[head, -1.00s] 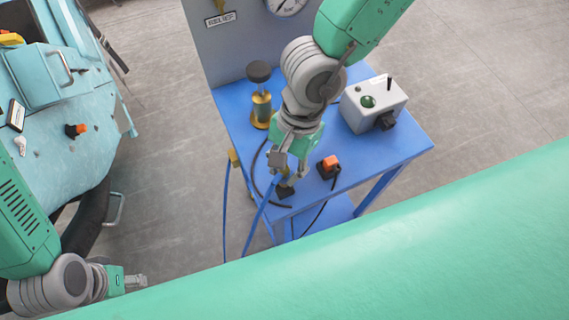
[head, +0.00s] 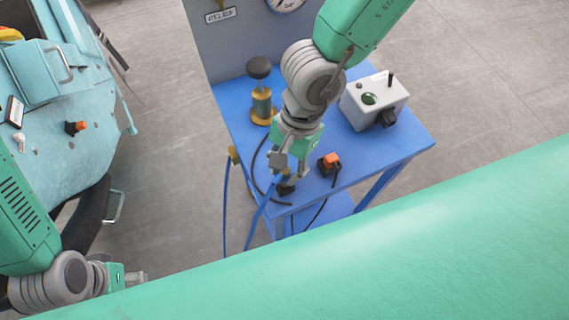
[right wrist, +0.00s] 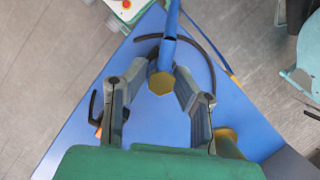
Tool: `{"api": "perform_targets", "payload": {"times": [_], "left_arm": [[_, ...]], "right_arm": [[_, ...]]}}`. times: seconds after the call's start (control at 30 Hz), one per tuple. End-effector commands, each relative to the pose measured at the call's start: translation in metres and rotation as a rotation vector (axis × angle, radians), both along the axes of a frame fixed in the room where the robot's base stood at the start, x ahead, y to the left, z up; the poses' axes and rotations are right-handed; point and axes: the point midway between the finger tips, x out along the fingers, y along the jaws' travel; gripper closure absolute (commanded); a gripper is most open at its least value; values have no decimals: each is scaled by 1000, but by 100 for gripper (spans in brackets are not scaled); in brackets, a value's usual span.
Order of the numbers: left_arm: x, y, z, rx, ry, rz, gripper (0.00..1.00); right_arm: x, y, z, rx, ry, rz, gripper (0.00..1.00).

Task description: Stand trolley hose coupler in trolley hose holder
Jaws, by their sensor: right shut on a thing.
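My right gripper (head: 288,172) is shut on the trolley hose coupler, low over the front of the blue trolley top. In the right wrist view the coupler (right wrist: 160,83) shows a brass hexagonal end between the fingertips (right wrist: 161,76), with blue hose (right wrist: 171,22) running from it. A small black block (head: 287,188) lies under the gripper and may be the trolley hose holder; the gripper partly hides it. I cannot tell whether the coupler touches it. My left gripper (head: 137,278) is far off at the lower left; its finger opening is unclear.
The blue trolley (head: 355,160) carries a brass-based post with a black knob (head: 259,68), a grey box (head: 374,101) and an orange-topped switch (head: 330,160). A black cable (head: 258,165) curves beside the gripper. A teal machine (head: 60,130) stands left, with bare floor between.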

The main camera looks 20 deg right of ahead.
Motion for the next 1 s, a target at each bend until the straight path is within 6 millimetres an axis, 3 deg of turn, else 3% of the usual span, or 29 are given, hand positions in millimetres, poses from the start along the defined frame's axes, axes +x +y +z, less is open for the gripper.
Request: {"api": "perform_targets", "payload": {"times": [1.0], "left_arm": [[0,0,-5,0,0,0,60]], "right_arm": [[0,0,-16,0,0,0,100]]}}
